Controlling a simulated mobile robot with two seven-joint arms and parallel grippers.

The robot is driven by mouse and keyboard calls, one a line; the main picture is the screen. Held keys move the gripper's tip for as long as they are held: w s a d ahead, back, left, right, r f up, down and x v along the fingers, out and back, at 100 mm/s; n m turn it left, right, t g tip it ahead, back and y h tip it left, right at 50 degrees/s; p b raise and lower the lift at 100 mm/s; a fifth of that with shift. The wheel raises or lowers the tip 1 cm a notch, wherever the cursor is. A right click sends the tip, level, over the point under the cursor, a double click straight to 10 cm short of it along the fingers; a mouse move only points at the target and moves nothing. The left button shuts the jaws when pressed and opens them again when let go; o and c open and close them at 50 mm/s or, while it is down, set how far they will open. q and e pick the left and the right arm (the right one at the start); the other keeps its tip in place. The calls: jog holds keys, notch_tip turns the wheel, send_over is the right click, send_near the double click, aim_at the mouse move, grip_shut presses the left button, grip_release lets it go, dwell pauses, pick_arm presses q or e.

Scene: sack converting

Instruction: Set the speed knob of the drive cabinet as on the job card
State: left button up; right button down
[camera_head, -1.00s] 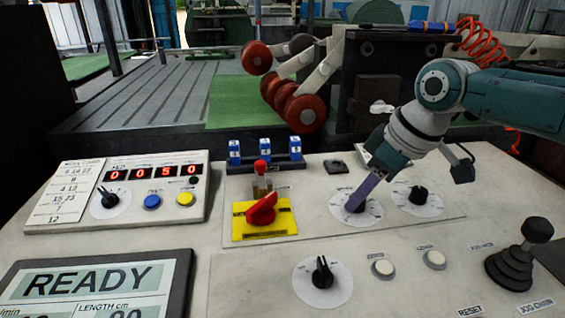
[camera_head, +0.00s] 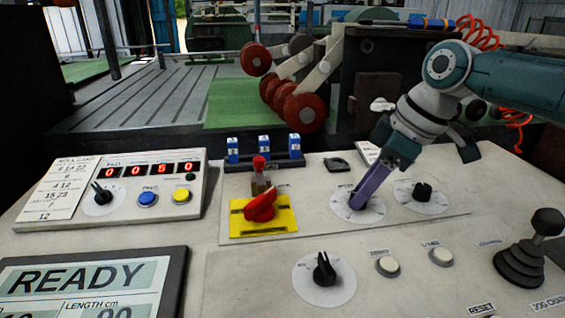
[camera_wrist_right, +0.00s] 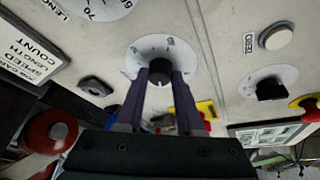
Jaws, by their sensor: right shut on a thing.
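My right gripper (camera_head: 360,203) reaches down from the upper right with its purple fingers closed on a dark knob at the centre of a white dial (camera_head: 370,215). In the right wrist view the fingers straddle this black knob (camera_wrist_right: 160,68); the white dial (camera_wrist_right: 136,62) shows around it. The knob's pointer direction and dial numbers are too small or hidden to read. Which knob is labelled speed I cannot tell. A printed work card (camera_head: 62,185) lies at the left of the desk, its figures small. My left gripper is not in view.
A second dial knob (camera_head: 423,191) stands just right of the held one. A black selector knob (camera_head: 324,268), white buttons (camera_head: 389,266) and a joystick (camera_head: 532,250) are nearer. A red switch (camera_head: 262,205) on a yellow plate and a READY screen (camera_head: 85,280) are left.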

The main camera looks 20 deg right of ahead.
jog(key=c, duration=0.5)
grip_release()
jog(key=shift+c, duration=0.2)
jog(key=shift+r, duration=0.1)
jog(key=shift+s+d+r, duration=0.1)
jog(key=shift+r, duration=0.25)
jog(key=p+v, duration=0.1)
jog(key=v, duration=0.8)
jog(key=shift+s, duration=0.1)
